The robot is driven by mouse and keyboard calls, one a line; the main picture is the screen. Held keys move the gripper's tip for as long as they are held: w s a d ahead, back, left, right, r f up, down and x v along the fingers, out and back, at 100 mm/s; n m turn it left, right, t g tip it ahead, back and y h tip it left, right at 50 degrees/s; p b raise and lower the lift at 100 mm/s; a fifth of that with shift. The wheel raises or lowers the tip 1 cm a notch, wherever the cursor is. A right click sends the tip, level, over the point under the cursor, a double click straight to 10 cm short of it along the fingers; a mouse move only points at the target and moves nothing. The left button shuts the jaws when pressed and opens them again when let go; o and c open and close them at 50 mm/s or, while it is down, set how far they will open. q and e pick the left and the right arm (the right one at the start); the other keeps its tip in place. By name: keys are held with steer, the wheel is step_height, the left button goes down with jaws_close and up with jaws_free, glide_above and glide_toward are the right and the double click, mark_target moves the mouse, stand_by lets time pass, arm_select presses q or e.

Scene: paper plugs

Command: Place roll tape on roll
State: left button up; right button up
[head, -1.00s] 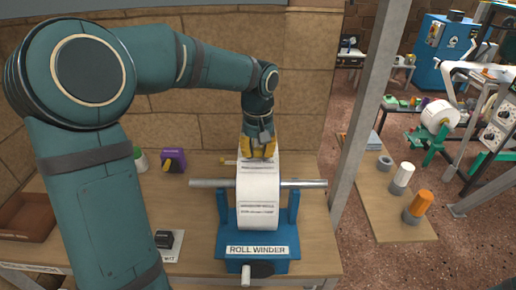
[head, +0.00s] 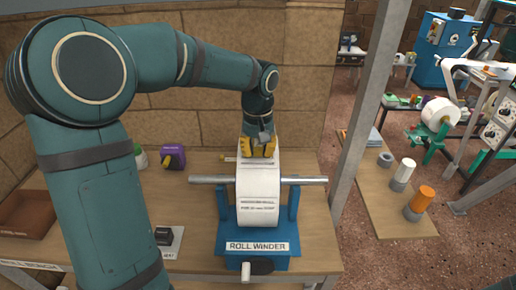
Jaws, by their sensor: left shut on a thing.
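A white paper roll (head: 259,205) sits on a metal rod (head: 310,181) across the blue roll winder (head: 258,232) on the wooden bench. Printed lines show on the front face of the roll. My left gripper (head: 258,151) has yellow fingers and is at the top of the roll, pointing down. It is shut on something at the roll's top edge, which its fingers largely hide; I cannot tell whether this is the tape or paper. A purple and yellow tape dispenser (head: 174,157) stands on the bench to the left. My right gripper is not in view.
A green-capped container (head: 140,157) and a brown tray (head: 27,214) are on the left of the bench. A small black item (head: 164,236) lies on a white card. A grey post (head: 363,110) rises at the bench's right edge.

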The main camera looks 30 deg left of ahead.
arm_select(q)
steer(key=shift+f, duration=0.2)
steer(key=o, duration=0.8)
steer(key=shift+o, duration=0.2)
step_height(320, 180, up, 12)
